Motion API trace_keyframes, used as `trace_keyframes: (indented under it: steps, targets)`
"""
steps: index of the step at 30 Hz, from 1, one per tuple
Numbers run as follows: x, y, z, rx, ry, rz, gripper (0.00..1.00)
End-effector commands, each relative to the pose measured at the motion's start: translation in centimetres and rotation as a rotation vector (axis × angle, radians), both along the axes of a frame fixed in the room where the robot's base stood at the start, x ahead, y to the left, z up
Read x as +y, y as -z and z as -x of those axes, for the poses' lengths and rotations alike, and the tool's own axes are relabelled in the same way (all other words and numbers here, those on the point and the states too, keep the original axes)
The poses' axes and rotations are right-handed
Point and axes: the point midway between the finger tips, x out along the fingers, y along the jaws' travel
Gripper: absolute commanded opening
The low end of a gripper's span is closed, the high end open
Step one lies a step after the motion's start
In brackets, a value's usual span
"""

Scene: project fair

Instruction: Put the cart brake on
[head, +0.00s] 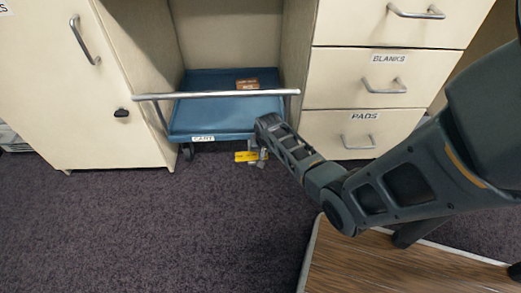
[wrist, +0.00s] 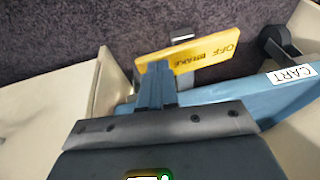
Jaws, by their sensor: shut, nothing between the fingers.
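The blue cart (head: 190,125) stands in the opening between cabinets, with a CART label and a metal push bar across its front. Its yellow brake tab (head: 245,156) hangs low at the front right, near the floor. In the wrist view the yellow brake tab (wrist: 195,52) reads OFF and BRAKE, upside down, with a grey metal piece behind it. My gripper (wrist: 156,72) is shut and empty, its fingertips overlapping the tab's near edge; I cannot tell whether they touch. In the head view my gripper (head: 260,158) is partly hidden beside the tab.
A cabinet door (head: 90,100) stands left of the cart and drawers (head: 360,95) labelled BLANKS and PADS stand right. A brown block (head: 247,85) lies on the cart. A wood-topped surface (head: 370,265) is at lower right. Dark carpet (head: 150,220) in front is clear.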

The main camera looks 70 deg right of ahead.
Motion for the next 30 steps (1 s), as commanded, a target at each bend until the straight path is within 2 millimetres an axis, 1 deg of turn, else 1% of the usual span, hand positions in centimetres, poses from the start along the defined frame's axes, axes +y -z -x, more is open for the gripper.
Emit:
trace_keyframes:
  steps: [4,9,14,30]
  targets:
    - [-0.1,0.4,0.5,-0.085,0.004,-0.036,0.0]
    - [-0.3,0.8,0.8,-0.097,0.001,-0.038,0.0]
    - [-0.3,0.8,0.8,-0.096,0.001,-0.037,0.0]
    - [-0.3,-0.9,0.8,-0.095,0.0,-0.037,0.0]
